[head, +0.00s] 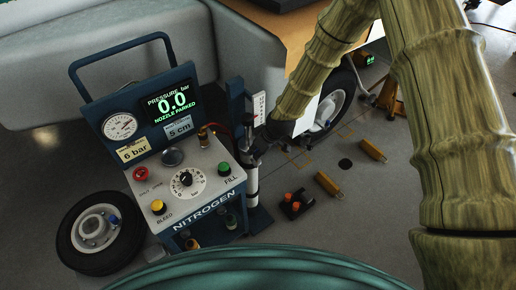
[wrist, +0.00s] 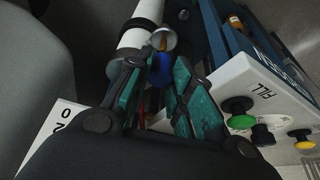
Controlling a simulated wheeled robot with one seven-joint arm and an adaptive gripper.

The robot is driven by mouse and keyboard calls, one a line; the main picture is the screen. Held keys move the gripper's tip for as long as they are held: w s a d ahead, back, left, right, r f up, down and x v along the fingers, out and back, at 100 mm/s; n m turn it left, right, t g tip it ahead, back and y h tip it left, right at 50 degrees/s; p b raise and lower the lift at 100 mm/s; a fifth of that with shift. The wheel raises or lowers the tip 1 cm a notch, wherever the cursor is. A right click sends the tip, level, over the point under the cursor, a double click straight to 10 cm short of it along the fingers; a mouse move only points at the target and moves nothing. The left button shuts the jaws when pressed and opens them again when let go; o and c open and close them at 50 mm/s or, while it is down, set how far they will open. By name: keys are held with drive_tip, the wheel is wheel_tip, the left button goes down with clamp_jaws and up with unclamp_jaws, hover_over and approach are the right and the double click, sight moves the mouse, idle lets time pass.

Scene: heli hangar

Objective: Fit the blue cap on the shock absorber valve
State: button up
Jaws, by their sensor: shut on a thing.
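The blue cap (wrist: 162,69) is between the green-padded fingers of my gripper (wrist: 157,78), which is shut on it. A brass-coloured stem, apparently the valve (wrist: 163,42), shows right beyond the cap, beside the white shock absorber (wrist: 142,32). I cannot tell whether the cap touches the valve or sits on it. In the head view my gripper (head: 257,136) is at the upper part of the upright shock absorber (head: 252,186), just right of the nitrogen cart. The cap is hidden there.
The nitrogen cart (head: 205,170) stands close on the left, its display reading 0.0 bar and nozzle parked. Its green FILL knob (wrist: 237,107) is near my gripper in the wrist view. Orange-topped blocks (head: 296,204) and yellow chocks (head: 328,184) lie on the floor.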

drive_tip(key=shift+f+b, duration=0.5)
drive_tip(key=shift+f, duration=0.75)
drive_tip(key=shift+s+d+f+b, duration=0.1)
drive_tip(key=shift+f+b, duration=0.25)
drive_tip(key=shift+f, duration=0.25)
idle(0.8)
drive_tip(key=o, duration=0.4)
drive_tip(key=shift+o, duration=0.2)
drive_tip(key=shift+r, duration=0.1)
drive_tip(key=p+v, duration=0.6)
drive_tip(key=v, duration=0.5)
idle(0.6)
idle(0.5)
